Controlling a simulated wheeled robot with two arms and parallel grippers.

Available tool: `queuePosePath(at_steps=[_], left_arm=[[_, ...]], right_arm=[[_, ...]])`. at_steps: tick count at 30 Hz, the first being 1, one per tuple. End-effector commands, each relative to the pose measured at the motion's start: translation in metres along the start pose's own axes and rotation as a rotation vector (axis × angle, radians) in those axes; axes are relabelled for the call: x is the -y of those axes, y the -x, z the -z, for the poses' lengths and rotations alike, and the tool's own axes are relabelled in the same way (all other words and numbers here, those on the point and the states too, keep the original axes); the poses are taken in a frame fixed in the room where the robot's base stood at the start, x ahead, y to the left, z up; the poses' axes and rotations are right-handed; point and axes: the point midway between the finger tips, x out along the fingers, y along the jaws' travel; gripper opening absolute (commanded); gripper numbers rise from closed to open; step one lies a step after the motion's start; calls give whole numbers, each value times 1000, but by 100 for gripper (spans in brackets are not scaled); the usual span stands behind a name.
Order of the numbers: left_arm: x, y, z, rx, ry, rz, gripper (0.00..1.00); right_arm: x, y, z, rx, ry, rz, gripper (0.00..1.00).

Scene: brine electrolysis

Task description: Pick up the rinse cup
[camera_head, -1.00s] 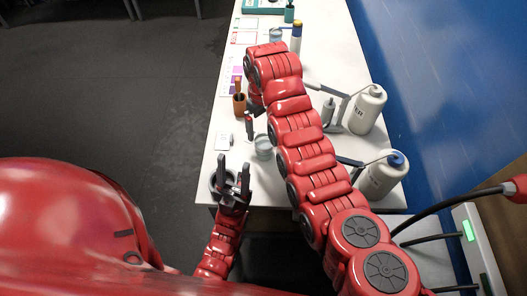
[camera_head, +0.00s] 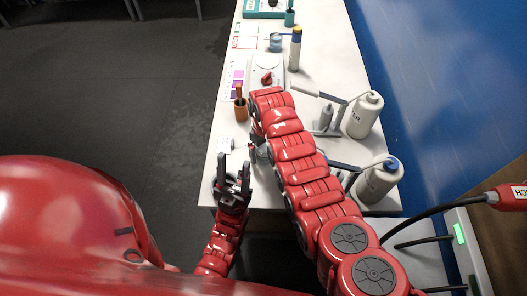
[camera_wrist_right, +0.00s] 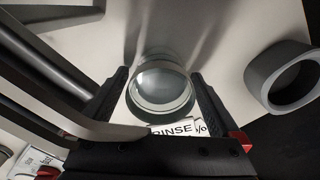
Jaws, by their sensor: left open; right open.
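The rinse cup (camera_wrist_right: 160,92), a clear round glass, stands on the white table in the right wrist view, with a label reading RINSE (camera_wrist_right: 173,130) beside it. My right gripper (camera_wrist_right: 158,82) is open, with one finger on each side of the cup. I cannot tell whether the fingers touch it. In the head view my right arm (camera_head: 297,160) reaches over the table and mostly hides the cup and the right gripper. My left gripper (camera_head: 234,175) is open and empty at the near left table edge.
A grey ring-shaped holder (camera_wrist_right: 285,76) stands right of the cup in the wrist view.

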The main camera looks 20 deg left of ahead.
Motion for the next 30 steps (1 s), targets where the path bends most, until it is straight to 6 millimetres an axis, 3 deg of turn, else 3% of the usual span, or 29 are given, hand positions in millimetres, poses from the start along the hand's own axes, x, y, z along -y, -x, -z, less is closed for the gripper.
queuePosePath(at_steps=[3,19,30], left_arm=[[0,0,0,0,0,0,50],[0,0,0,0,0,0,50],[0,2,0,0,0,0,50]], right_arm=[[0,0,0,-1,0,0,98],[0,0,0,-1,0,0,3],[-1,3,1,-4,0,-2,0]])
